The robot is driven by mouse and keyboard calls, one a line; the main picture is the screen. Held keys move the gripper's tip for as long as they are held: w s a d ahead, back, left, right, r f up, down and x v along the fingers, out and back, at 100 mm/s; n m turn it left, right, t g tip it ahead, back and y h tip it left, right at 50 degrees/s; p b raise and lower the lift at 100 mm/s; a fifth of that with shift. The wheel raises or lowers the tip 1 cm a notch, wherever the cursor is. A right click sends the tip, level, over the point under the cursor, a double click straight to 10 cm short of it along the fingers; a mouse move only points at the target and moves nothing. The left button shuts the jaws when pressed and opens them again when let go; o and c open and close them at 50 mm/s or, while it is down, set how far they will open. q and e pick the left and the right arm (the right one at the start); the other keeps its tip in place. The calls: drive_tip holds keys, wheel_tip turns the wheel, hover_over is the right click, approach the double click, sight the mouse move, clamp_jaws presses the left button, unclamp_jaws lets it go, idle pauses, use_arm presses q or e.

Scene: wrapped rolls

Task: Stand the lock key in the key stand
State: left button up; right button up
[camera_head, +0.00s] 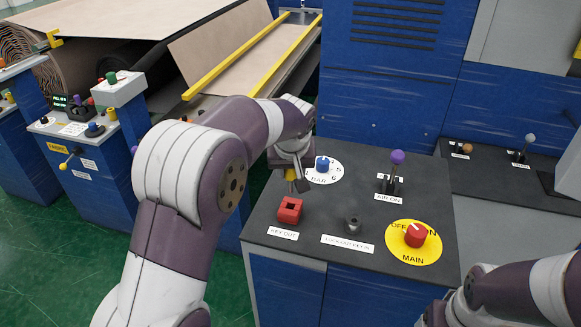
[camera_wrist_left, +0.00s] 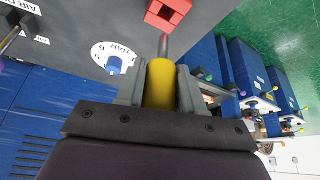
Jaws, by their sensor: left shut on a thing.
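My left gripper (camera_head: 299,184) is shut on the lock key, which has a yellow cylindrical handle (camera_wrist_left: 160,84) and a thin grey shaft. In the left wrist view the handle sits between the two fingers (camera_wrist_left: 160,90), and the shaft points toward the red key stand (camera_wrist_left: 166,12). In the head view the key is mostly hidden by the gripper. The red key stand (camera_head: 289,210), a block with a square hole, is on the dark console top by the KEY OUT label, just below the gripper in the picture. My right gripper (camera_head: 436,313) is at the lower right; its fingers are unclear.
The console top (camera_head: 330,215) also bears a blue knob (camera_head: 322,164), a dark key socket (camera_head: 352,224), a purple-topped lever (camera_head: 397,158) and a red main switch (camera_head: 416,235) on a yellow disc. Blue machine cabinets (camera_head: 390,80) rise behind.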

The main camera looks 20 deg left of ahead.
sight(291, 192)
use_arm(q)
drive_tip(key=shift+w+f+b, duration=0.2)
drive_tip(key=shift+f+b, duration=0.3)
drive_tip(key=shift+f, duration=0.6)
drive_tip(key=shift+s+f+b, duration=0.2)
drive_tip(key=shift+f+b, duration=0.6)
drive_tip(key=shift+f, duration=0.1)
drive_tip(key=shift+w+f+b, duration=0.15)
drive_tip(key=shift+f+b, duration=0.7)
drive_tip(key=shift+f, duration=0.3)
drive_tip(key=shift+f+b, duration=0.6)
drive_tip(key=shift+f, duration=0.25)
drive_tip(key=o, duration=1.1)
drive_tip(key=shift+o, duration=0.2)
